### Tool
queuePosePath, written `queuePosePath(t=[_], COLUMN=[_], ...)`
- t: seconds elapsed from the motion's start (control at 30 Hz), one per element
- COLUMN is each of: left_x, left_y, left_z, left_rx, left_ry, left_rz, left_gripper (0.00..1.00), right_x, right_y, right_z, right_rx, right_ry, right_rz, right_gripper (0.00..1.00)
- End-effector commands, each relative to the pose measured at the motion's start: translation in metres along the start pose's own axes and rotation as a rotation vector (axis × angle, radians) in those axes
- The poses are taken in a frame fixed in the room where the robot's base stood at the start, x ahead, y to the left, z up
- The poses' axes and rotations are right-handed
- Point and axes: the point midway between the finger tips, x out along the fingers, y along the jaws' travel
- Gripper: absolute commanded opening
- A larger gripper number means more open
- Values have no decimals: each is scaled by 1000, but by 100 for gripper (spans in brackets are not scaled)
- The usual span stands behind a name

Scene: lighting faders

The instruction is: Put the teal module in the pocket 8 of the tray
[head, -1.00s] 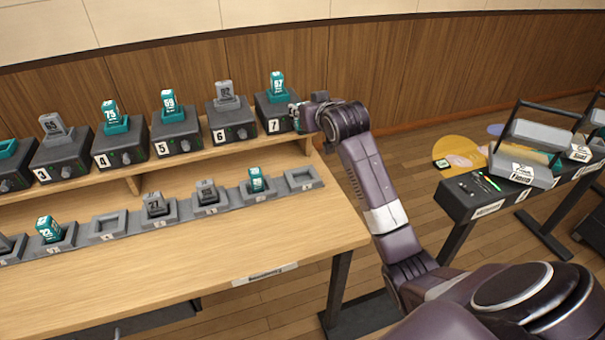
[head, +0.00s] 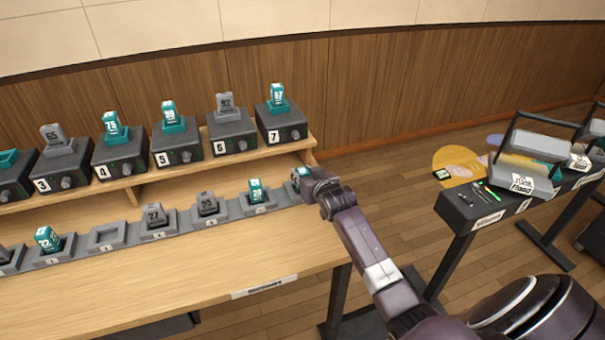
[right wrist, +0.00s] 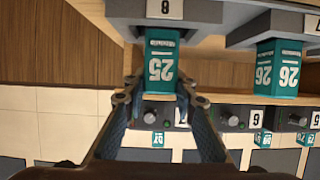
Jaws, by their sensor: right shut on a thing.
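A teal module marked 25 (right wrist: 160,62) is between the fingers of my right gripper (right wrist: 158,97). In the head view its teal top (head: 300,172) shows beside the right gripper (head: 306,177), at the right end of the tray (head: 107,249). The right gripper is shut on it. In the right wrist view the module stands at pocket 8 (right wrist: 166,9), its lower end against or inside the grey pocket; I cannot tell how deep. The gripper and module mostly hide pocket 8 in the head view. My left gripper is not in view.
A teal module marked 26 (right wrist: 278,68) stands in the pocket beside it, also seen in the head view (head: 256,190). Grey modules (head: 206,203) stand further left. Fader unit 7 (head: 281,124) is on the shelf behind. The table front (head: 180,275) is clear.

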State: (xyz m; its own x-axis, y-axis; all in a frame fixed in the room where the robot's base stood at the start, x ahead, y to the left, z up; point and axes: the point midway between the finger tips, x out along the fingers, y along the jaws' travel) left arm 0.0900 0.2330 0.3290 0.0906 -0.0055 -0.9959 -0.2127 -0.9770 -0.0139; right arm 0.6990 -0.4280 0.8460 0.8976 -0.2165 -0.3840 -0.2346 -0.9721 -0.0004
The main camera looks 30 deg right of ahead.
Motion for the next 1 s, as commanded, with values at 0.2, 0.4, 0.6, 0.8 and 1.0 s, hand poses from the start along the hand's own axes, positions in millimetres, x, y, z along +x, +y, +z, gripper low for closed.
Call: queuePosePath(t=[0.2,0.4,0.6,0.8,1.0], left_x=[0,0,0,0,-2], left_y=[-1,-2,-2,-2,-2], left_z=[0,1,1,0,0], left_rx=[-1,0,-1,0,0], left_ry=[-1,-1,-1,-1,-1], left_rz=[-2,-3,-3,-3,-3], left_gripper=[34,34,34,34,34], right_x=[1,1,1,-4,-28], right_y=[0,0,0,0,0], right_z=[0,1,1,0,1], right_rx=[0,0,0,-1,-1], right_ry=[2,1,1,2,1], right_rz=[0,0,0,0,-1], right_gripper=[0,39,42,42,42])
